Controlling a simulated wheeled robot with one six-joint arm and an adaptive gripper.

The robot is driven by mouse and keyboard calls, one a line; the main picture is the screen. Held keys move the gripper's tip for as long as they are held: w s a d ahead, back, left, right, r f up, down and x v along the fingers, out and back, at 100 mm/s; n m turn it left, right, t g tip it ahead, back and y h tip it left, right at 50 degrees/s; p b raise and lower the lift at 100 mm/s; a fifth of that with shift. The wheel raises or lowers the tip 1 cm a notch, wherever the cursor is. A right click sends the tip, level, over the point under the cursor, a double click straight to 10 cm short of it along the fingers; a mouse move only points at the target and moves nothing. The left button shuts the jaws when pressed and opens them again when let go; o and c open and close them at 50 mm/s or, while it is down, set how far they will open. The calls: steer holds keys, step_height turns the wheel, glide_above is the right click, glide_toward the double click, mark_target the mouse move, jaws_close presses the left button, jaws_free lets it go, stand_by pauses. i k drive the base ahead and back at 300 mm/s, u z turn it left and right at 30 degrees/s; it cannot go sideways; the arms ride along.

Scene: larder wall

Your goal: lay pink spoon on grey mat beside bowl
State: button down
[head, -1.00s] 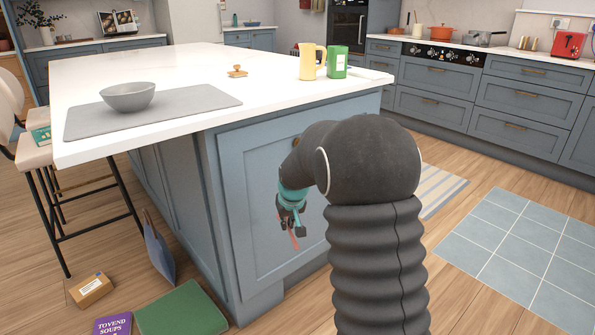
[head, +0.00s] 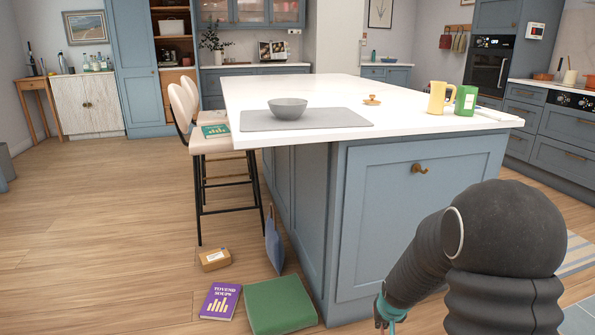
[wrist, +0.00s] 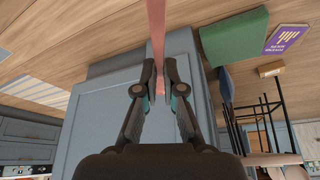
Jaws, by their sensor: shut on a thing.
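The pink spoon (wrist: 157,28) is in the wrist view, held between the fingertips of my gripper (wrist: 159,78); its far end runs out of the top of that view.
A yellow jug (head: 437,98) and a green can (head: 466,100) stand at the right of the island top (head: 420,122). A small wooden-looking item (head: 371,99) lies behind the mat. Stools (head: 200,135) line the left side.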

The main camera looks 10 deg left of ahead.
mark_target(333, 114)
steer(key=u, duration=1)
steer(key=i, duration=0.65)
steer(key=z, duration=0.2)
